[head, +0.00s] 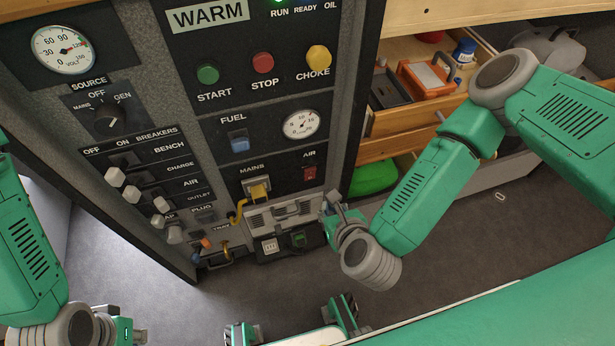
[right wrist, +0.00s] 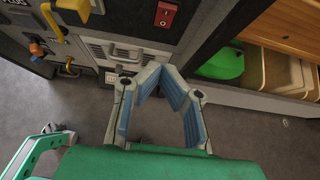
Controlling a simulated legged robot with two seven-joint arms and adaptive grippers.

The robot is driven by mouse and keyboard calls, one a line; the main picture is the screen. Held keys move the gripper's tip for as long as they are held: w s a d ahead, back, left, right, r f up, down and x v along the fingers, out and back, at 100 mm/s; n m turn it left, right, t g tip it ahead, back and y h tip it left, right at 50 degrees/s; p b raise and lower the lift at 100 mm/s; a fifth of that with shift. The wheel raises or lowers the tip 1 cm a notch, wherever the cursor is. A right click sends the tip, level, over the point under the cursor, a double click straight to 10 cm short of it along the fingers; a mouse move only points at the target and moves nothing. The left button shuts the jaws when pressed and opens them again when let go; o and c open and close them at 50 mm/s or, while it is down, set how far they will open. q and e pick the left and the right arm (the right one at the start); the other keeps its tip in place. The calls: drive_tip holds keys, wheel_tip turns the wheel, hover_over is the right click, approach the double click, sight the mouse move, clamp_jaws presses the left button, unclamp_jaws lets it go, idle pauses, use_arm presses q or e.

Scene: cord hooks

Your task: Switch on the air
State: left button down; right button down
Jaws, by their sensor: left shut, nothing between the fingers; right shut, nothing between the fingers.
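The red AIR rocker switch (head: 309,173) sits on the dark panel under its AIR label, right of the MAINS plug. It also shows at the top of the right wrist view (right wrist: 165,15). I cannot tell which way it is tipped. Another AIR label (head: 190,183) is among the breakers, with white levers beside it. My right gripper (head: 334,203) is shut and empty, below and right of the red switch, apart from it. In the right wrist view its blue-padded fingers (right wrist: 155,78) converge. My left gripper (head: 122,328) is shut and empty at the lower left, partly hidden, far from the panel switches.
A green RUN lamp (head: 279,1) is lit. START, STOP and CHOKE buttons (head: 318,58) and a blue FUEL switch (head: 240,144) are above. A yellow mains plug (head: 259,189) with its cord is left of the switch. Open wooden drawers (head: 415,112) stand to the right.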

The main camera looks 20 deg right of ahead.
sight(311, 174)
use_arm(q)
drive_tip(key=shift+d+r, duration=0.1)
drive_tip(key=shift+d, duration=0.2)
use_arm(e)
drive_tip(key=shift+d+f, duration=0.1)
drive_tip(key=shift+d, duration=0.15)
